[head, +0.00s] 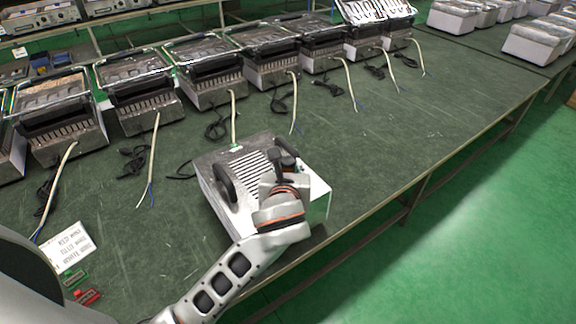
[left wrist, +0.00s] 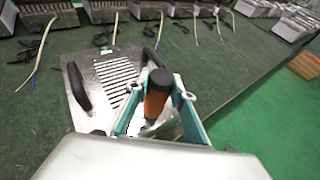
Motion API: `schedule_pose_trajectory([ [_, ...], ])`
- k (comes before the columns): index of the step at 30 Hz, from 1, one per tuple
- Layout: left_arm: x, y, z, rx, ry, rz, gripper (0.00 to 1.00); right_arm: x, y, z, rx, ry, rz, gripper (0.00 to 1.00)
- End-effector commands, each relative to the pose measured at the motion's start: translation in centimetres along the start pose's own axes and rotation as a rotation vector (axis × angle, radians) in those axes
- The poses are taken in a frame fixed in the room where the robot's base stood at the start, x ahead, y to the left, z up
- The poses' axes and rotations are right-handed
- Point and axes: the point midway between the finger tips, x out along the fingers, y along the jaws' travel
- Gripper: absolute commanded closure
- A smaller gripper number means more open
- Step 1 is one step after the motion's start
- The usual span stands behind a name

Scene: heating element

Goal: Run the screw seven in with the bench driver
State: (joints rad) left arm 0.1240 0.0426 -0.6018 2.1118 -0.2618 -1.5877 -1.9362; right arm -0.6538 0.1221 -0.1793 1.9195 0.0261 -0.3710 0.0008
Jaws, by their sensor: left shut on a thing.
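The heating element unit (head: 205,169) is a white box with a slotted metal top and two dark curved handles, near the table's front edge. It also shows in the left wrist view (left wrist: 98,72). My left gripper (head: 283,168) is over the unit's right part. In the left wrist view the left gripper (left wrist: 158,95) is shut on the bench driver (left wrist: 157,92), which has an orange body and a black end. The driver's tip and screw seven are hidden, so I cannot tell whether they touch. My right gripper is not in view.
A row of similar units (head: 140,90) with loose cables stands along the back of the green table (head: 400,130). A paper card (head: 68,247) and small green and red pieces (head: 88,296) lie at the front left. The table right of the unit is clear.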

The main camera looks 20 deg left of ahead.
Motion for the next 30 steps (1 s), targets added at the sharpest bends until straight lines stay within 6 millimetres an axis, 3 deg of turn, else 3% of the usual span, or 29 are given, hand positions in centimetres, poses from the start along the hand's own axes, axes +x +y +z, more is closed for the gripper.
schedule_pose_trajectory([
  [30,0.4,0.0,-1.0,0.0,0.0,0.0,1.0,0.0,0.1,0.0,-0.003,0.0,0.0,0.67],
])
